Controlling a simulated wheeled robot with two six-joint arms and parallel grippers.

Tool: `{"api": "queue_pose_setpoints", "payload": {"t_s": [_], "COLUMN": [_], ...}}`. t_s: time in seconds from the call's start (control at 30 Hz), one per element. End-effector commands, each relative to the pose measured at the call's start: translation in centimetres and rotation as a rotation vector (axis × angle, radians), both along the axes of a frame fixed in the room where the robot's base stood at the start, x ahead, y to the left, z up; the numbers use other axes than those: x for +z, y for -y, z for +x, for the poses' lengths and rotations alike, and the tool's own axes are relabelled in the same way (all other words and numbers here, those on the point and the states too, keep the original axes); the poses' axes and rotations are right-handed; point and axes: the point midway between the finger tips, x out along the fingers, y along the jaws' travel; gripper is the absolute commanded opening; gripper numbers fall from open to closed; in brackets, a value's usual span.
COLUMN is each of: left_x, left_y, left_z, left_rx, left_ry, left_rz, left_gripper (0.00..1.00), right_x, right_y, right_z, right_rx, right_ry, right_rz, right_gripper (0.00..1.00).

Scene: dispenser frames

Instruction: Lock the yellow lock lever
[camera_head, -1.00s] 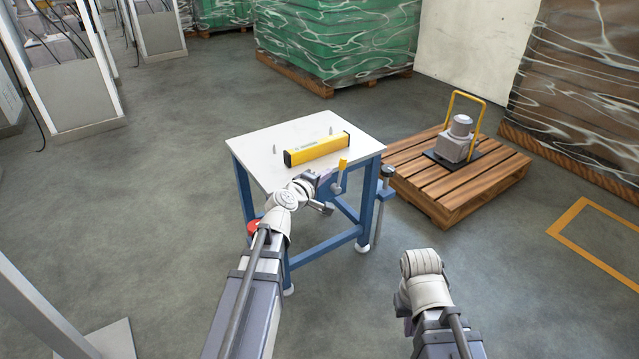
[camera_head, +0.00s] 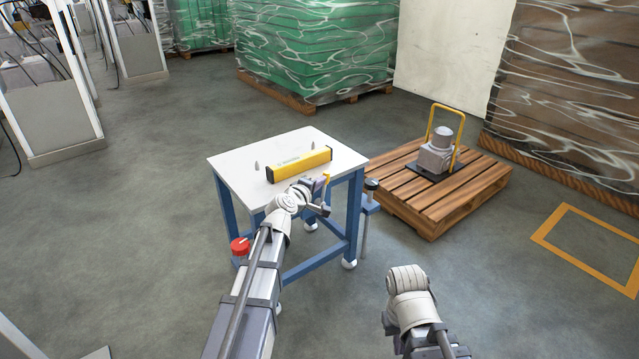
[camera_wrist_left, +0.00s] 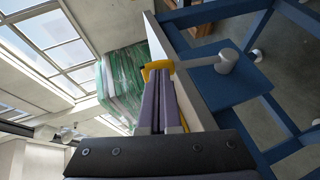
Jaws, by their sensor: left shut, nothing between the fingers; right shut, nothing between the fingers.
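The yellow lock lever (camera_head: 326,181) is at the front right edge of the blue-framed table, partly hidden by my left gripper. In the left wrist view, a yellow piece that looks like the lever (camera_wrist_left: 158,66) crosses right at the fingertips, and a thin yellow strip shows along the right side of the fingers. My left gripper (camera_head: 319,187) is shut with nothing between its fingers. Its tips are close against the lever; I cannot tell whether they touch. In the left wrist view the fingers (camera_wrist_left: 158,82) lie side by side.
The white tabletop (camera_head: 235,165) carries a yellow bar (camera_head: 300,164) and small grey pegs. A red button (camera_head: 240,246) is on the table's near left side. A blue post with a dark top (camera_head: 371,187) stands at the right. A wooden pallet (camera_head: 400,200) with a pump lies beyond.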

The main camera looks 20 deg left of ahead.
Motion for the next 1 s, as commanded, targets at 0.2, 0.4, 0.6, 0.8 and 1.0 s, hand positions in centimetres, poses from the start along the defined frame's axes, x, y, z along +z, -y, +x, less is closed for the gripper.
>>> {"api": "queue_pose_setpoints", "payload": {"t_s": [0.2,0.4,0.6,0.8,1.0], "left_x": [0.5,1.0,0.9,0.1,-1.1], "left_y": [0.5,1.4,2.6,3.8,5.1], "left_z": [0.6,1.9,3.5,5.2,6.8], "left_rx": [-0.006,-0.006,-0.007,-0.004,-0.004], "left_ry": [-0.040,-0.134,-0.268,-0.419,-0.569], "left_rz": [0.030,0.105,0.208,0.325,0.443], "left_gripper": [0.00,0.00,0.00,0.00,0.00], "right_x": [1.4,4.1,6.8,8.9,10.0], "right_y": [0.0,0.0,0.0,0.1,0.1], "right_z": [0.0,0.0,0.0,0.0,0.0], "right_rx": [0.003,0.009,0.013,0.011,0.008], "right_ry": [0.000,-0.001,-0.001,-0.002,-0.002], "right_rz": [0.000,0.000,-0.001,-0.003,-0.006], "right_gripper": [0.00,0.00,0.00,0.00,0.00]}}
